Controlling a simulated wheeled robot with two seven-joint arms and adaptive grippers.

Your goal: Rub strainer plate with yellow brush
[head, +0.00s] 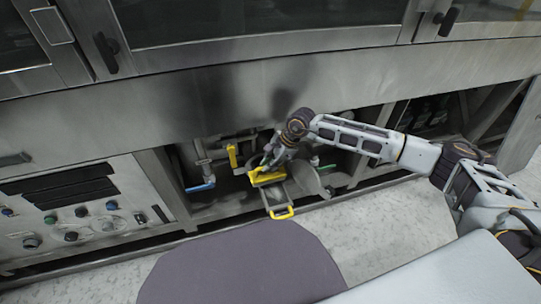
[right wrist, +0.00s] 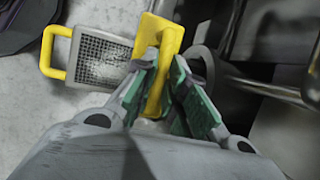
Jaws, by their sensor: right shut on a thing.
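The yellow brush (head: 267,177) is in my right gripper (head: 272,160), low in the opening under the machine. In the right wrist view, the green-padded fingers of the right gripper (right wrist: 168,98) are shut on the handle of the yellow brush (right wrist: 156,75). The strainer plate (head: 274,196) sticks out toward the floor, with a yellow loop handle at its near end. In the right wrist view the strainer plate (right wrist: 92,58) shows a grey mesh with a whitish patch. The brush lies across its inner end; I cannot tell whether they touch. My left gripper is out of view.
Pipes with a blue-handled valve (head: 200,186) and a yellow lever (head: 232,156) stand left of the brush. A control panel (head: 75,212) is at the left. Metal piping (right wrist: 265,88) runs close right of the gripper. The floor in front is open.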

